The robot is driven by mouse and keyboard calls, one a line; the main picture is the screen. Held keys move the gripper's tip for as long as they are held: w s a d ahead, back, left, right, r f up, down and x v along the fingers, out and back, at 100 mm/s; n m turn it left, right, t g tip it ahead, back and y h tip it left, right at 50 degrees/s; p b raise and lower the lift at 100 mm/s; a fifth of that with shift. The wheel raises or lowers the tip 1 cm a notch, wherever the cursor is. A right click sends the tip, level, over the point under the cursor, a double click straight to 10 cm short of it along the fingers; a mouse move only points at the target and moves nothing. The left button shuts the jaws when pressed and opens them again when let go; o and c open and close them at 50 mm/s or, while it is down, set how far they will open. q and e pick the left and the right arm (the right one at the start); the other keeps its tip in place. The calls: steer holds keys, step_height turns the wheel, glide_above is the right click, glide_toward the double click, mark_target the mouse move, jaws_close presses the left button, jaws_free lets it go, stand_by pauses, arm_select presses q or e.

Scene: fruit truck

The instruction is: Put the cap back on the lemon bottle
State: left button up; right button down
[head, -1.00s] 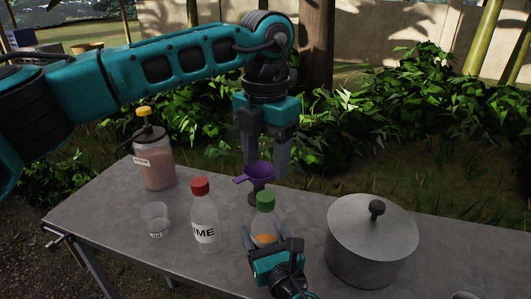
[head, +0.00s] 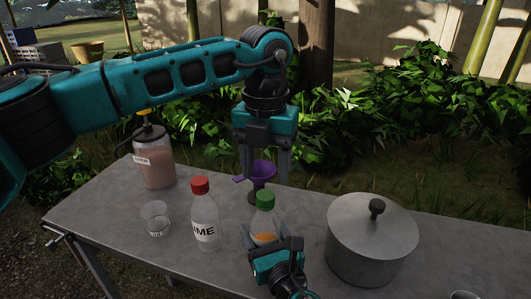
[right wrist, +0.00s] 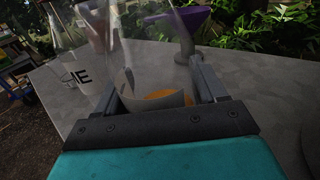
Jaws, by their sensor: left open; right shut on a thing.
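The clear lemon bottle (head: 264,222) stands at the table's front with orange liquid low inside and a green cap (head: 265,200) on top. I cannot tell how tightly the cap sits. My right gripper (head: 270,242) is shut around the bottle's lower body; the right wrist view shows the bottle (right wrist: 150,62) between the fingers, its cap out of frame. My left gripper (head: 266,168) is open and empty, pointing down beyond the bottle. In the head view its fingers frame the purple funnel and sit higher than the green cap, apart from it.
The lime bottle (head: 205,232) with a red cap stands left of the lemon bottle. A small clear cup (head: 155,215) and a pump jar (head: 155,165) are further left. The purple funnel (head: 262,172) stands behind, on a dark base. A lidded metal pot (head: 365,250) blocks the right side.

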mark_target(265, 194)
arm_select(q)
steer(key=shift+f, duration=2.8)
steer(key=c, duration=1.1)
steer(key=m, duration=0.6)
steer(key=shift+m, duration=0.4)
jaws_close()
steer(key=m, duration=0.5)
steer(key=o, duration=1.2)
jaws_free()
steer(key=shift+c, duration=0.2)
steer(key=shift+r, duration=2.25)
